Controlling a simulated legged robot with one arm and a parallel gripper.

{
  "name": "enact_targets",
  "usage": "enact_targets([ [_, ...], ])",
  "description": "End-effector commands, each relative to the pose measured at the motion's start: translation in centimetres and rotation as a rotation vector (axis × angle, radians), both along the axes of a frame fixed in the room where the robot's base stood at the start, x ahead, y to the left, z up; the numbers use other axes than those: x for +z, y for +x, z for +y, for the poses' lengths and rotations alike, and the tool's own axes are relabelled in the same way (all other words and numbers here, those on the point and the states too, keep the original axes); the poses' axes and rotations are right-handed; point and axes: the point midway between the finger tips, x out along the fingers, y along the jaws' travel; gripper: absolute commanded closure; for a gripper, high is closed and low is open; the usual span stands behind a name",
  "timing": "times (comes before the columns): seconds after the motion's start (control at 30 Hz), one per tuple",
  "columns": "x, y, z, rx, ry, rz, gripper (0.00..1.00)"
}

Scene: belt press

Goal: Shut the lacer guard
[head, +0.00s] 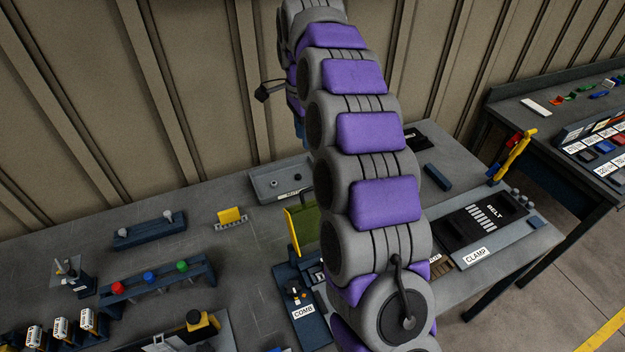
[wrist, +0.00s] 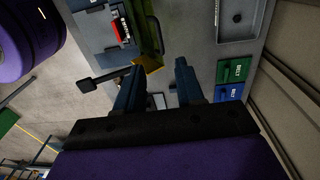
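The lacer is a dark blue machine, partly hidden by my arm in the head view; it also shows at the top of the wrist view (wrist: 100,30). Its guard appears to be the green panel (head: 306,222) with a yellow edge (head: 292,232), standing raised. In the wrist view the green guard (wrist: 150,30) ends in a yellow tab (wrist: 149,62). My gripper (wrist: 158,82) is open, its two dark blue fingers apart with nothing between them. The yellow tab lies just beyond the left finger; I cannot tell whether they touch. The head view mostly hides my gripper.
A COMB block (head: 305,312) stands in front of the lacer. A grey tray (head: 266,188) lies behind it. A button rack (head: 158,285) and yellow-topped piece (head: 230,217) are to the left. The CLAMP plate (head: 500,235) is right. Green and blue BELT boxes (wrist: 236,71) show in the wrist view.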

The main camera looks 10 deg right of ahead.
Motion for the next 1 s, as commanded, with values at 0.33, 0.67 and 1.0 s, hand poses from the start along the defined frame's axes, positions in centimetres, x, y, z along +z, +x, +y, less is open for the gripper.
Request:
enact_targets([
  [0.33,-5.6,-0.3,-2.6,0.000,0.022,0.003,0.62],
  [0.67,-12.1,-0.6,-0.8,0.001,0.006,0.005,0.62],
  [1.0,-16.1,-0.8,-1.7,0.000,0.013,0.003,0.62],
])
